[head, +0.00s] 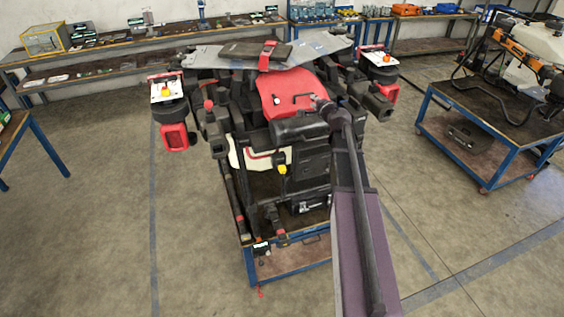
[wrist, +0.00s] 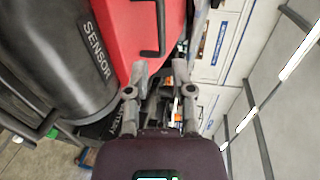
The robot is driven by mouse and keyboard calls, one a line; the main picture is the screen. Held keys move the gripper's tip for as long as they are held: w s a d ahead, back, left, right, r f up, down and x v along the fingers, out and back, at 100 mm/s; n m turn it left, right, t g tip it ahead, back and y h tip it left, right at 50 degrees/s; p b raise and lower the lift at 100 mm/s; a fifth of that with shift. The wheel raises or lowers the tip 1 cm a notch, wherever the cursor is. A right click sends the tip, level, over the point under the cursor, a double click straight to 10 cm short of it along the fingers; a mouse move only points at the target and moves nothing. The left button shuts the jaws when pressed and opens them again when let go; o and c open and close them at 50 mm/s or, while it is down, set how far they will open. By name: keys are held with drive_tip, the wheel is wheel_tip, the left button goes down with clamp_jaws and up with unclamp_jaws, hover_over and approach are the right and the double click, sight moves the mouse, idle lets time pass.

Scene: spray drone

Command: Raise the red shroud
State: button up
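The red shroud (head: 283,84) covers the upper front of the drone, with a black handle (head: 293,99) on it. In the wrist view the red shroud (wrist: 112,30) fills the upper left, and its black handle (wrist: 160,30) lies beyond my fingertips. My gripper (wrist: 160,68) has its two fingers apart with nothing between them. In the head view my gripper (head: 318,102) is just right of the handle, small and partly hidden by my own wrist. I see no contact with the handle.
A black cylinder marked SENSOR (wrist: 75,60) lies left of my gripper. The drone stands on a blue-framed cart (head: 290,262). Its folded arms with red motors (head: 174,136) flank it. Another cart (head: 480,130) is at right. The floor between is open.

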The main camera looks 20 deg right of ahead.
drive_tip(key=s+a+f+n+g+y+b, duration=0.2)
drive_tip(key=s+a+f+n+g+b, duration=0.1)
drive_tip(key=a+f, duration=0.5)
drive_tip(key=s+a+f+n+g+y+b, duration=0.1)
drive_tip(key=s+a+f+n+g+b, duration=0.2)
drive_tip(key=s+a+f+n+b, duration=0.2)
drive_tip(key=shift+s+a+f+n+y, duration=0.4)
drive_tip(key=shift+s+a+f+n, duration=0.3)
drive_tip(key=shift+s+a+f, duration=0.95)
drive_tip(key=shift+s+d+r, duration=0.1)
drive_tip(key=s+a+f+n+g+h+b, duration=0.2)
drive_tip(key=s+a+f+n+g+b, duration=0.1)
drive_tip(key=s+f+b, duration=0.4)
drive_tip(key=s+a+f+n+g+h+b, duration=0.2)
drive_tip(key=s+a+f+n+g+b, duration=0.2)
drive_tip(key=s+f, duration=0.8)
drive_tip(key=f+n+g+b, duration=0.1)
drive_tip(key=g+b, duration=0.1)
drive_tip(key=shift+s+g+b, duration=0.3)
drive_tip(key=shift+s+b, duration=0.1)
drive_tip(key=shift+f, duration=0.1)
